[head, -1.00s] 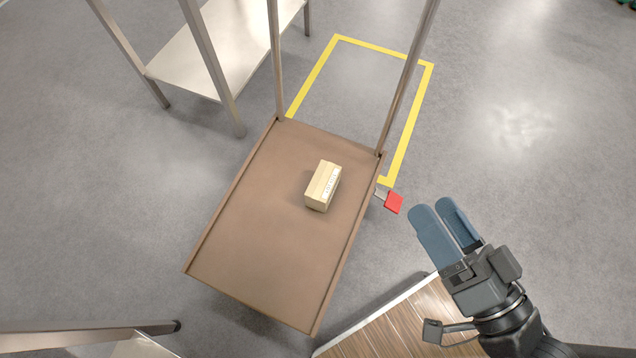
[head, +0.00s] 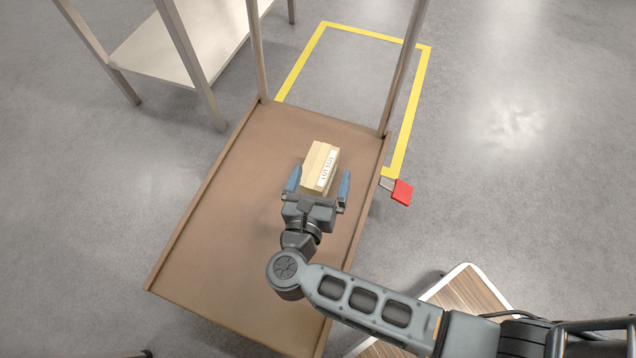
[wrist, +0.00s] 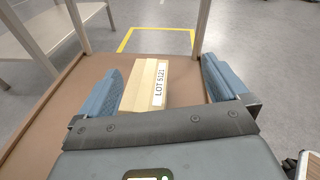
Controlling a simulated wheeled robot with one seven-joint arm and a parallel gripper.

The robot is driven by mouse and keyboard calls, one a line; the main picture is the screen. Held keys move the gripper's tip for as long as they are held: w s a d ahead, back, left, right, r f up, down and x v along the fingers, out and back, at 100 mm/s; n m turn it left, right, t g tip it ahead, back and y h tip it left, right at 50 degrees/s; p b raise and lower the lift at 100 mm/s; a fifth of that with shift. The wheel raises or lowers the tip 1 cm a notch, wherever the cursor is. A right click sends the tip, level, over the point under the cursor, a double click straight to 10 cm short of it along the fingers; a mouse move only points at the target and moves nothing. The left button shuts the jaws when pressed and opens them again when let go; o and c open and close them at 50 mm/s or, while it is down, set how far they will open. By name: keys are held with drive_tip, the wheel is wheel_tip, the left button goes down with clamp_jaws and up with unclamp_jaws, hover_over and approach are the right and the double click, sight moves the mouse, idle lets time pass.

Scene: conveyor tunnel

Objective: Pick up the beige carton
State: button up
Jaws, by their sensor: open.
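The beige carton (head: 318,168) lies on the brown cart deck (head: 225,235), toward its far right part. It bears a white label on its right side, which reads "LOT 5121" in the wrist view (wrist: 146,84). My gripper (head: 318,182) is open, with one blue finger on each side of the carton's near part. In the wrist view (wrist: 160,85) the carton stands between the fingers, with a gap visible on both sides, wider on the right. The carton's near lower end is hidden behind my gripper.
Two upright posts (head: 403,70) rise from the deck's far corners. A red pedal-like piece (head: 402,192) sticks out at the deck's right. A pale shelf rack (head: 180,45) stands at the upper left. A yellow floor outline (head: 375,36) lies beyond the deck. A wood-topped surface (head: 465,292) is at the lower right.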

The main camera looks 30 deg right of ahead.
sight(317, 167)
drive_tip(key=a+f+m, duration=0.1)
drive_tip(key=w+a+f+m+g+b, duration=0.1)
drive_tip(key=f, duration=0.1)
drive_tip(key=w+a+f+m+g, duration=0.1)
drive_tip(key=shift+f, duration=0.35)
drive_tip(key=b+x, duration=0.2)
drive_tip(key=x, duration=0.5)
drive_tip(key=shift+s+d+f+b, duration=0.1)
drive_tip(key=shift+d+f+b, duration=0.1)
drive_tip(key=shift+b, duration=0.15)
drive_tip(key=shift+r, duration=0.1)
drive_tip(key=c, duration=1.3)
